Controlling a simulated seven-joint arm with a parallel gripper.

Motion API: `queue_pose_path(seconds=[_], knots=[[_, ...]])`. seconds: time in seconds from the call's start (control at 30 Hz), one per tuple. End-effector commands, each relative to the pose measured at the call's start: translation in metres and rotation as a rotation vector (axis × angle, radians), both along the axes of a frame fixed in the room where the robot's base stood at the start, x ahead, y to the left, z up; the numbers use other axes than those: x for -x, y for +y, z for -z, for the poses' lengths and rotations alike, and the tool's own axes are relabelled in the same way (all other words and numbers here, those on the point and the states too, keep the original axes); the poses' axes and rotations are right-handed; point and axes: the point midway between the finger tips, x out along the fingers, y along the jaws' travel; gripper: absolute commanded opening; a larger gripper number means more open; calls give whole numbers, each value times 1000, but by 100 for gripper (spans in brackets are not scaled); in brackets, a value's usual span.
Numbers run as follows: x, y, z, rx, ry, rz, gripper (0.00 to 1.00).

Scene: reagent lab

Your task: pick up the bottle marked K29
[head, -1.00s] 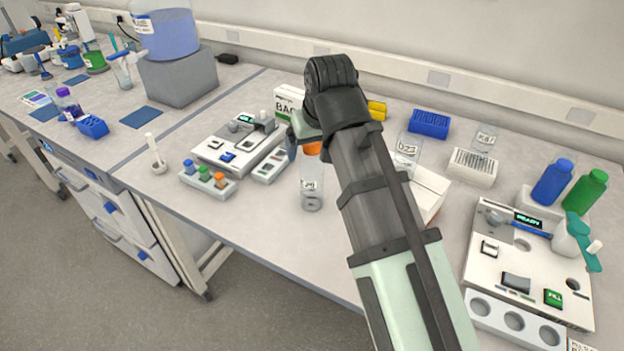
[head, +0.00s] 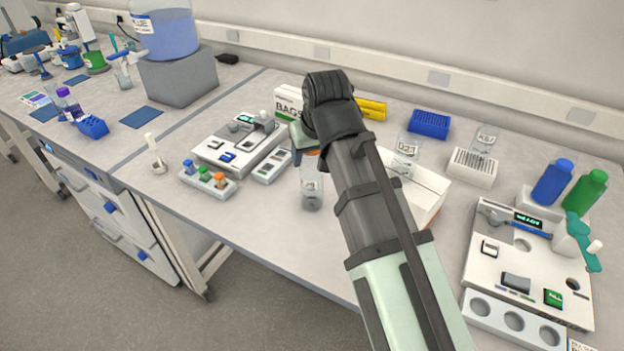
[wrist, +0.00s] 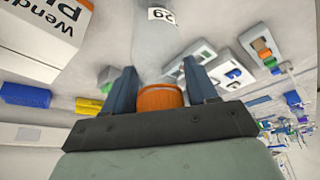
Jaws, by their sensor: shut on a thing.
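A clear bottle (head: 312,192) with an orange cap stands upright on the bench, left of my arm. Its label (wrist: 162,15) ends in 29; the first character is not readable. My gripper (head: 306,158) is at the top of this bottle, hiding most of the cap in the head view. In the wrist view, the blue fingers of my gripper (wrist: 160,80) are on either side of the orange cap (wrist: 160,97), shut on it. The bottle's base shows at bench level in the head view, and I cannot tell if it is lifted.
Clear bottles marked like D23 (head: 406,145) and K87 (head: 484,144) stand to the right, near a white box (head: 425,197). A white device (head: 240,142) and a rack with coloured caps (head: 207,180) are close on the left. The bench front by the bottle is clear.

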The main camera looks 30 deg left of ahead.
Motion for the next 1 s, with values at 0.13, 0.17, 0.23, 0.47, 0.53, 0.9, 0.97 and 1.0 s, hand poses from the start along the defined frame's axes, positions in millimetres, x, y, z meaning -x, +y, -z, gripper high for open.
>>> queue_pose_path(seconds=[0.13, 0.17, 0.23, 0.47, 0.53, 0.9, 0.97, 1.0], knots=[[0, 0, 0, 0, 0, 0, 30], [0, 0, 0, 0, 0, 0, 27], [0, 0, 0, 0, 0, 0, 20], [0, 0, 0, 0, 0, 0, 6], [0, 0, 0, 0, 0, 0, 6], [-1, 1, -29, -1, -1, 0, 6], [-2, 2, -39, -2, -2, 0, 6], [-2, 2, -46, -2, -2, 0, 6]])
